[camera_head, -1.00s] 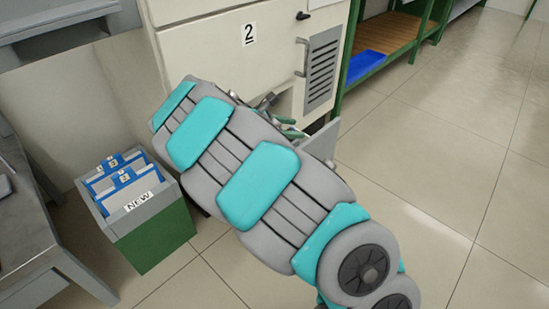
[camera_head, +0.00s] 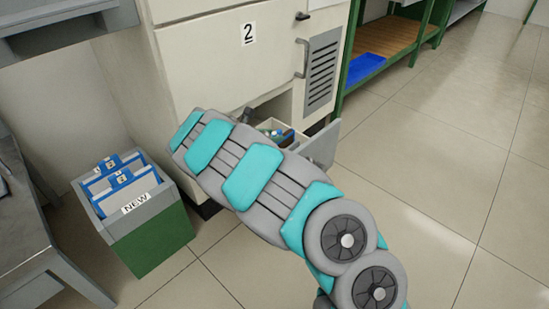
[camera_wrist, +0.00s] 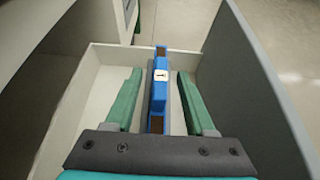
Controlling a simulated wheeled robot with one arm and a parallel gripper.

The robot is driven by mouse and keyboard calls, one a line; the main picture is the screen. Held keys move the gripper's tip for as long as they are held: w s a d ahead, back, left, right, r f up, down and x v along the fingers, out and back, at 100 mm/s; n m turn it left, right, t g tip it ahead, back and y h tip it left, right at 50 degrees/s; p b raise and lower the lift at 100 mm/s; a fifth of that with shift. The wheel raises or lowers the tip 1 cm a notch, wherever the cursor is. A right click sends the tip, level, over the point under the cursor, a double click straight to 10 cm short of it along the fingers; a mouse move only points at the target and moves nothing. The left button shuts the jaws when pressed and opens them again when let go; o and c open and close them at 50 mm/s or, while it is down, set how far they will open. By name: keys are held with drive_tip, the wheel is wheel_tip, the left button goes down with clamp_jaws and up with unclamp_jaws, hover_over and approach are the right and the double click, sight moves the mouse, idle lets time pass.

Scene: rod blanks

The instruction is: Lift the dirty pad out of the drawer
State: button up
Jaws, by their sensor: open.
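The pad (camera_wrist: 160,98) shows in the wrist view as a narrow blue frame with a white label marked "1" and brown patches at both ends. It stands on edge inside the open white drawer (camera_wrist: 72,103). My gripper (camera_wrist: 160,74) is open, with one green finger on each side of the pad and a visible gap on both sides. In the head view the drawer (camera_head: 322,146) is open at the base of the white cabinet, and my arm hides much of it. Parts of the pad and fingers show there only in small pieces.
A green and grey bin marked "NEW" (camera_head: 150,230) holds several blue-framed pads, left of the cabinet (camera_head: 215,60) marked "2". A grey table (camera_head: 25,220) stands at far left. A green-framed shelf (camera_head: 385,45) is behind right. The floor at right is clear.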

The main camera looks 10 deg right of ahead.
drive_tip(key=shift+x, duration=0.8)
drive_tip(key=shift+s, duration=0.1)
clamp_jaws()
idle(0.7)
